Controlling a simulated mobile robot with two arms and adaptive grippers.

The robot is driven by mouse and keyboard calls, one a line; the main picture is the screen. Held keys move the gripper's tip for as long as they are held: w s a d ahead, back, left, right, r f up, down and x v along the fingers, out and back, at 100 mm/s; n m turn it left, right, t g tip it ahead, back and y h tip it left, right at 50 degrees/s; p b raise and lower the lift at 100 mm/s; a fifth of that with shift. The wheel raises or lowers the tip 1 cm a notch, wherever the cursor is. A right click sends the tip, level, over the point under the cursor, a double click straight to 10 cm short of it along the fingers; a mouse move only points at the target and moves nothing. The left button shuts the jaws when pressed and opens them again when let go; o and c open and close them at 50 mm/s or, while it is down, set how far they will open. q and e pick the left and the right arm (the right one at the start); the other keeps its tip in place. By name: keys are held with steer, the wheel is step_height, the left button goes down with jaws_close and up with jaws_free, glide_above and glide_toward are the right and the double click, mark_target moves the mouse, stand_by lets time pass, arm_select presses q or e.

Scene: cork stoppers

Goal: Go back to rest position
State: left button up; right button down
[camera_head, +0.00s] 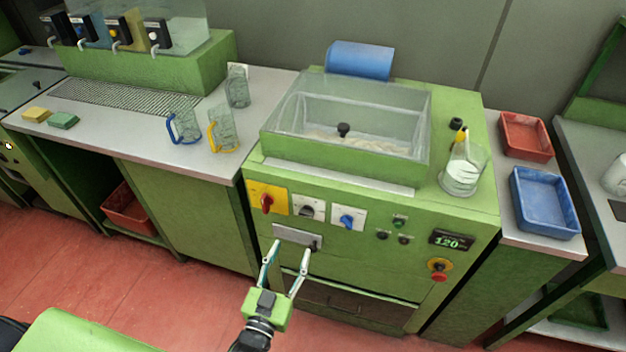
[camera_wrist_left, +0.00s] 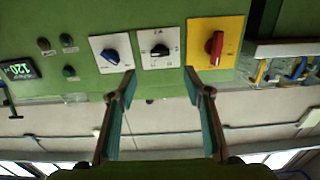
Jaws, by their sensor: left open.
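My left gripper (camera_head: 286,262) is open and empty in front of the green machine (camera_head: 375,265), just below its row of knobs. In the left wrist view its two fingers (camera_wrist_left: 160,85) stand apart with nothing between them. That view looks at the panel upside down, with the red knob (camera_wrist_left: 215,45), the black knob (camera_wrist_left: 160,50) and the blue knob (camera_wrist_left: 112,56) beyond the fingertips. In the head view the fingertips are close to the grey plate (camera_head: 298,236) under the knobs; I cannot tell whether they touch it. My right gripper is not in view.
Glass mugs (camera_head: 223,130) stand on the left counter (camera_head: 150,140). A clear lidded bin (camera_head: 350,110) and a glass jar (camera_head: 464,168) sit on the machine. A red tray (camera_head: 526,136) and a blue tray (camera_head: 544,202) lie at the right. Red floor (camera_head: 150,290) is open in front.

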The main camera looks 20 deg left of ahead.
arm_select(q)
steer(key=s+f+m+g, duration=0.1)
steer(key=s+f+g, duration=0.5)
steer(key=f, duration=0.8)
steer(key=s+f+g, duration=0.3)
steer(key=s+f, duration=0.5)
steer(key=f, duration=0.6)
steer(key=s+a+f+g, duration=0.2)
steer(key=s+f, duration=0.2)
steer(key=s, duration=0.4)
steer(key=s+a+f+g, duration=0.2)
steer(key=s+f+g, duration=0.1)
steer(key=s, duration=0.5)
steer(key=s+a+f+g, duration=0.2)
steer(key=s+f, duration=0.4)
steer(key=s, duration=0.3)
steer(key=shift+m+g+y, duration=0.3)
steer(key=shift+m+g, duration=0.1)
steer(key=shift+g, duration=0.1)
steer(key=shift+w, duration=0.15)
